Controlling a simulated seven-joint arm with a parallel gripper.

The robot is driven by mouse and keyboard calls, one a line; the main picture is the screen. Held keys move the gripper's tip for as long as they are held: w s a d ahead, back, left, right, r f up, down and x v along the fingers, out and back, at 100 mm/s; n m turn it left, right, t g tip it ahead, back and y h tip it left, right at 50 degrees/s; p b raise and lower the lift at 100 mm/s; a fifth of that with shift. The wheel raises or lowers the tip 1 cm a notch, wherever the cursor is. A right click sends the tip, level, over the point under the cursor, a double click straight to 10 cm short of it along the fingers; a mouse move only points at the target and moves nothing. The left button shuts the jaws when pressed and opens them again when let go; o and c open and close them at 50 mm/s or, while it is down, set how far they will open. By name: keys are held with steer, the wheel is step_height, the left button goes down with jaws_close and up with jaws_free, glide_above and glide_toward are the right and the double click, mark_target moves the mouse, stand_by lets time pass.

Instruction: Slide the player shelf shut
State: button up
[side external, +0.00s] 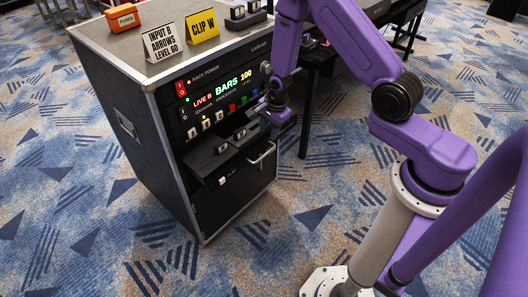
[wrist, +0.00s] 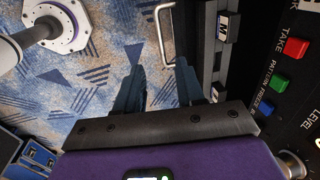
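The player shelf (side external: 212,172) is a black shelf that stands out from the front of the rack, with small black modules on it. Its silver bar handle (side external: 263,154) is on the right part of its front. The handle also shows at the top of the wrist view (wrist: 160,30). My gripper (side external: 276,116) is above the shelf, near the rack's right front. In the wrist view my gripper (wrist: 158,75) has its two dark fingers apart, with carpet showing between them. The handle lies just beyond the fingertips; I cannot tell whether they touch.
The rack (side external: 170,150) has a lit panel (side external: 222,92) with coloured buttons just above the shelf. Signs (side external: 203,28) and an orange box (side external: 122,18) stand on top. A black table (side external: 318,60) is behind my arm. The carpet (side external: 90,210) in front is clear.

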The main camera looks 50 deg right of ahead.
mark_target(264, 156)
steer(key=f, duration=0.4)
steer(key=w+f, duration=0.1)
steer(key=f, duration=0.3)
steer(key=w+f, duration=0.1)
steer(key=f, duration=0.3)
steer(key=shift+w+f, duration=0.2)
steer(key=shift+f, duration=0.1)
jaws_close()
